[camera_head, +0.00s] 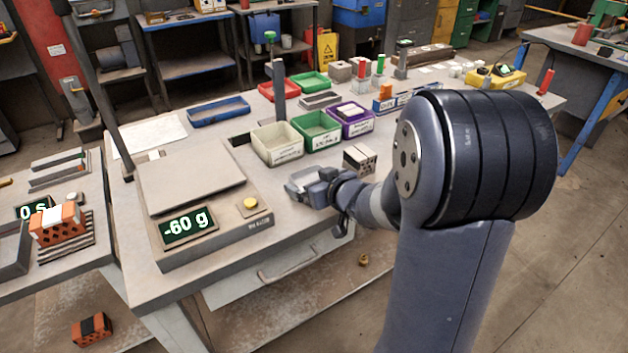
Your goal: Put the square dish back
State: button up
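My gripper (304,188) is low over the front of the bench, right of the scale and left of a small pale hollow block (360,158). A pale grey shape with a thin rim shows at its fingertips. I cannot tell whether this is a square dish or part of the fingers, nor whether the fingers are open or shut. No other thing is clearly a square dish. The scale (195,180) has a bare flat plate, and its display (189,226) reads -60 g.
A cream bin (277,158), a green bin (334,140) and a purple bin (373,131) stand behind my gripper. A blue tray (218,122) lies behind the scale. An orange brick (57,238) is on the left table. A post (278,90) rises behind the bins.

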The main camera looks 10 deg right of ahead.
jog(key=shift+r, duration=0.3)
jog(key=p+v, duration=0.3)
jog(key=v, duration=0.9)
jog(key=shift+f+p, duration=0.15)
jog(key=shift+p, duration=0.25)
jog(key=b+x, duration=0.1)
jog(key=x, duration=0.3)
jog(key=b+x, duration=0.1)
jog(key=x, duration=0.3)
jog(key=b+x, duration=0.2)
jog(key=x, duration=0.2)
jog(key=shift+w+a+f, duration=0.1)
jog(key=shift+f, duration=0.3)
jog(key=shift+r+p, duration=1.05)
jog(key=shift+r, duration=0.9)
jog(key=shift+f, duration=0.15)
